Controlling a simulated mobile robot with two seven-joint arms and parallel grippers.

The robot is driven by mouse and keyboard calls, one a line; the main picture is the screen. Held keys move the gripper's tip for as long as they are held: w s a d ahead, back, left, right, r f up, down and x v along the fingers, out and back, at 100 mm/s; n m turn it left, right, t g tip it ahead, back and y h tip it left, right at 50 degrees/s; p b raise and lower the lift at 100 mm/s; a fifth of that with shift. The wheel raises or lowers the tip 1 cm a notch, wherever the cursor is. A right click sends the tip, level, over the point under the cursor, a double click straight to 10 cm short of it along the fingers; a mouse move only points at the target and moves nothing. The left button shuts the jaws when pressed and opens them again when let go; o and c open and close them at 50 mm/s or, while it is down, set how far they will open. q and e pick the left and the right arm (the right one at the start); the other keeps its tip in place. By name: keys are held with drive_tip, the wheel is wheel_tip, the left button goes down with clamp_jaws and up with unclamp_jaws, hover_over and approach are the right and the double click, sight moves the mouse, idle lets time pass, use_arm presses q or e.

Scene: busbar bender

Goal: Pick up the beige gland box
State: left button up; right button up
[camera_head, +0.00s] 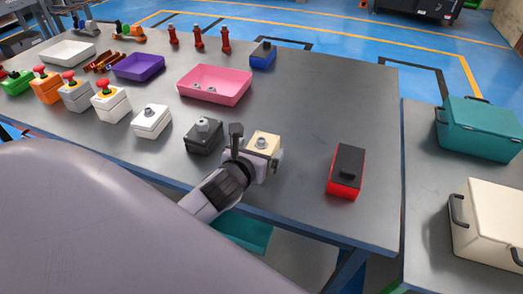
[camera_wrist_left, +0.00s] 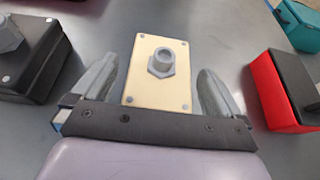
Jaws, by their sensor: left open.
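The beige gland box (camera_head: 264,142) lies on the grey table near its front edge, with a grey hex gland on its top. It also shows in the left wrist view (camera_wrist_left: 143,82), upright between my two fingers. My left gripper (camera_head: 255,155) is open around it, with one finger on each side and a small gap visible at both. The lower part of the box is hidden behind the gripper body. My right gripper is not in view.
A dark grey gland box (camera_head: 203,136) stands close on the left. A red and black box (camera_head: 346,171) stands to the right. A pink tray (camera_head: 214,85) and a blue box (camera_head: 263,55) lie behind. The table between beige and red boxes is clear.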

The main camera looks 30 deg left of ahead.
use_arm(q)
drive_tip(key=shift+x, duration=1.1)
drive_tip(key=c, duration=1.1)
